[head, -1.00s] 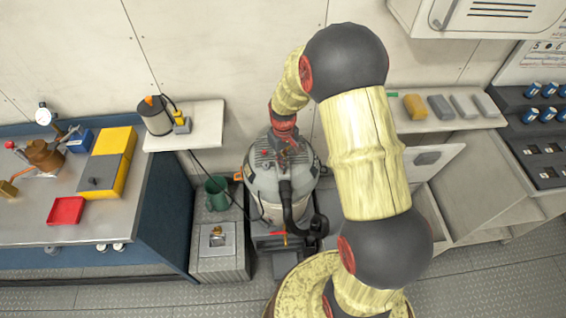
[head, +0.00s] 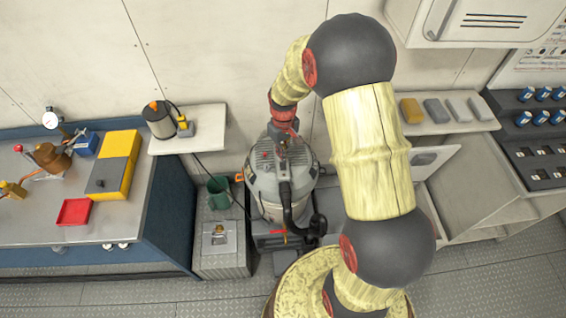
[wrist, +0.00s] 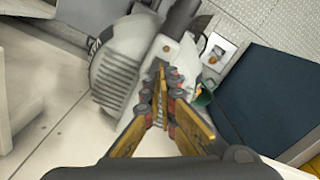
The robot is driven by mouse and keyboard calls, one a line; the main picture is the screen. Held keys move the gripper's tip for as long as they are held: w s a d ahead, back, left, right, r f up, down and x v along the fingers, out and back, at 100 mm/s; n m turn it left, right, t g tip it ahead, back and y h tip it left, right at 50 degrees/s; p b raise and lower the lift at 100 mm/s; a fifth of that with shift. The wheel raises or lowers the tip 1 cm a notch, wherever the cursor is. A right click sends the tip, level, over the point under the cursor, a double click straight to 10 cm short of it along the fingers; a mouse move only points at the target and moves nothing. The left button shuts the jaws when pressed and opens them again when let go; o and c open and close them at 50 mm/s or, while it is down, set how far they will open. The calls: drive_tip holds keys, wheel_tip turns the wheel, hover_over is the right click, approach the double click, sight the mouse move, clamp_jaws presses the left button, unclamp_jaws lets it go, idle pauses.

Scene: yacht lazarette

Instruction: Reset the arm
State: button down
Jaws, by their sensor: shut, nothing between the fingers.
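My arm, with cream segments and dark ball joints, rises on the right of centre in the head view and bends down to the left at its top. My gripper (wrist: 161,72) shows in the wrist view with its orange-brown fingers together and nothing between them. In the head view its end is small and partly lost against a grey canister machine (head: 265,188). The machine's ribbed grey body also shows in the wrist view (wrist: 120,70), beyond the fingertips. I cannot tell the gap between the gripper and the machine.
A workbench (head: 30,225) with a red tray (head: 74,212) and a yellow-grey box stands left. A small shelf (head: 210,128) holds a dark canister. A green mug (head: 219,193) stands on a low grey cabinet (head: 222,262). A right shelf (head: 470,126) holds several blocks. Floor at front left is open.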

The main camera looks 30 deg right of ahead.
drive_tip(key=shift+r, duration=0.15)
idle(0.4)
drive_tip(key=s+a+r+t+b, duration=0.2)
drive_tip(key=s+a+r, duration=0.3)
drive_tip(key=s+r, duration=0.6)
drive_tip(key=s+a+r+m+t+b, duration=0.1)
drive_tip(key=s+a+r, duration=0.4)
drive_tip(key=s+r, duration=0.6)
wheel_tip(320, 180, up, 4)
drive_tip(key=t+b, duration=0.1)
drive_tip(key=t, duration=0.1)
drive_tip(key=shift+s+a+r+t, duration=0.15)
drive_tip(key=shift+s+a+t, duration=0.1)
drive_tip(key=shift+t, duration=0.05)
